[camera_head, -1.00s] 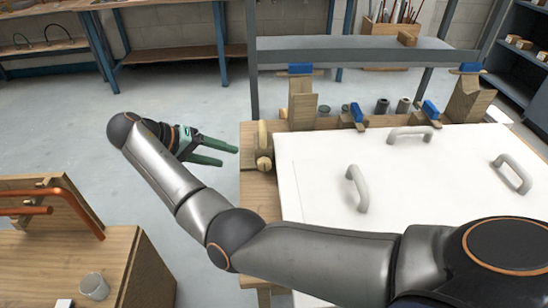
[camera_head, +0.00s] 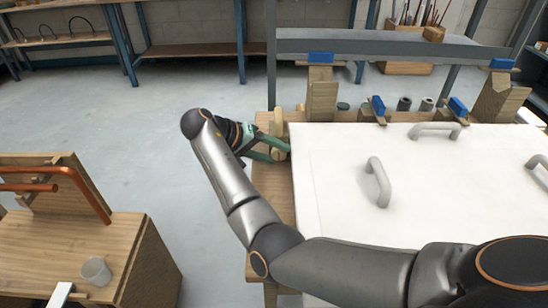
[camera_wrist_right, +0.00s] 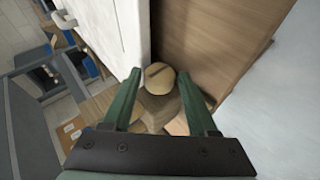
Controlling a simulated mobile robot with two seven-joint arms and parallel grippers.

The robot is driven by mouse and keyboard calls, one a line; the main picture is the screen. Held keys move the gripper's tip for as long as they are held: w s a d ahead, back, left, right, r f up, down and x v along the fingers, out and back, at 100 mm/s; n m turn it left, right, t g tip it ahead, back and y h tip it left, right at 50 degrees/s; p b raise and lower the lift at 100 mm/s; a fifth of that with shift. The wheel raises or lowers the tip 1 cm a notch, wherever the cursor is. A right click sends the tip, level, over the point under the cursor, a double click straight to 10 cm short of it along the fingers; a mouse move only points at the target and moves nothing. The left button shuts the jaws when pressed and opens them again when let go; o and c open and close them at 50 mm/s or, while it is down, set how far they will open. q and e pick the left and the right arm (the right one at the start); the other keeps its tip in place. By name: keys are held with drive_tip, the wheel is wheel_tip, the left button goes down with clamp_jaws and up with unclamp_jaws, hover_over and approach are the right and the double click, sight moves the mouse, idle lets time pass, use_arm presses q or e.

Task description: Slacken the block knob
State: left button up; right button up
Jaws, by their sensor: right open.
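The block knob (camera_wrist_right: 159,78) is a round, pale wooden knob with a dark slot across its face. In the right wrist view it shows between the fingertips of my right gripper (camera_wrist_right: 159,84), with a green finger on each side. I cannot tell whether the fingers touch it. In the head view the knob (camera_head: 279,154) is at the left edge of the bench, partly hidden by the green fingers of my right gripper (camera_head: 274,149). The gripper is open. My left gripper is not in view.
A white panel (camera_head: 335,185) with grey handles (camera_head: 378,182) lies right beside the knob. Wooden blocks with blue clamps (camera_head: 321,58) stand along the back. Open floor lies between.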

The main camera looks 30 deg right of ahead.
drive_tip(key=shift+d, duration=0.15)
drive_tip(key=shift+c, duration=0.2)
clamp_jaws()
